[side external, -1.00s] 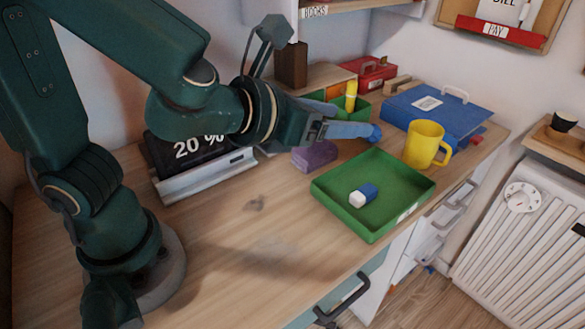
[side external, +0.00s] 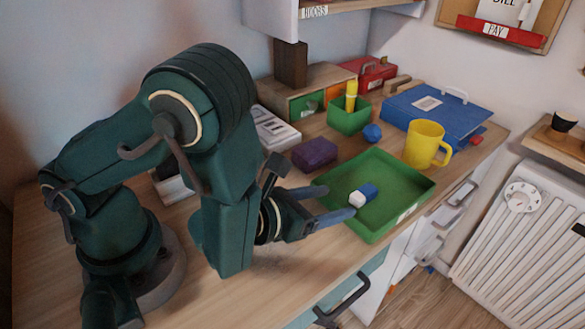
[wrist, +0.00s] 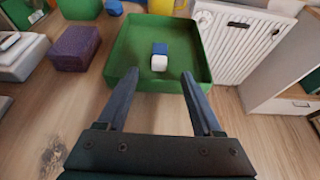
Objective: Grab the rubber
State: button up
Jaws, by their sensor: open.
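The rubber (side external: 363,195), a small block with a white end and a blue sleeve, lies in the green tray (side external: 408,208). In the wrist view the rubber (wrist: 159,57) lies ahead of my fingers and between their lines, its white end nearer me. The green tray (wrist: 197,42) is shallow with low walls. My gripper (side external: 336,203) is open and empty, at the tray's left side in the side view. In the wrist view my gripper (wrist: 158,74) has its two fingers spread, with the tips at the tray's near wall. I cannot tell their exact height over the rubber.
A purple block (side external: 314,154) and a blue ball (side external: 372,132) stand behind the tray. A yellow mug (side external: 425,145) stands close to the tray's far right. A green pen box (side external: 349,116) and blue binder (side external: 432,108) are further back. The desk's front edge runs close by.

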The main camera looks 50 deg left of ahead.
aim_at(357, 196)
jog(key=shift+x, duration=3.75)
grip_shut()
